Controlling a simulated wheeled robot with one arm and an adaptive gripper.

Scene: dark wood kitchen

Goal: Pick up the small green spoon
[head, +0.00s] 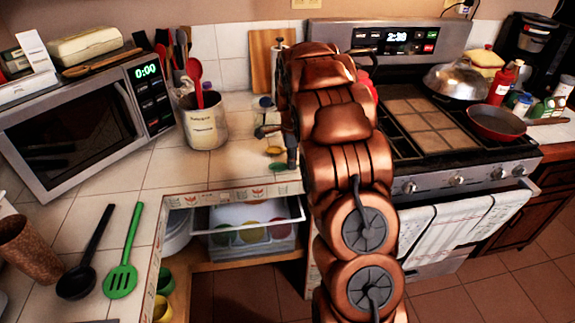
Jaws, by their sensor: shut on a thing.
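The small green spoon (277,166) shows as a little green bowl at the counter's front part, right at my gripper (291,157). My gripper points down beside the spoon and is shut on it. The spoon's handle is hidden behind the fingers and my arm. I cannot tell whether the spoon is clear of the tiles. A small yellow spoon (274,151) lies just behind it, and a small blue spoon (265,102) is farther back. A larger green slotted turner (122,268) lies on the left counter, well apart from my gripper.
A white utensil crock (206,122) stands left of my gripper, with the microwave (75,125) beyond it. The stove (430,130) is to the right, with a red pan (496,122). The tiles between crock and gripper are clear.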

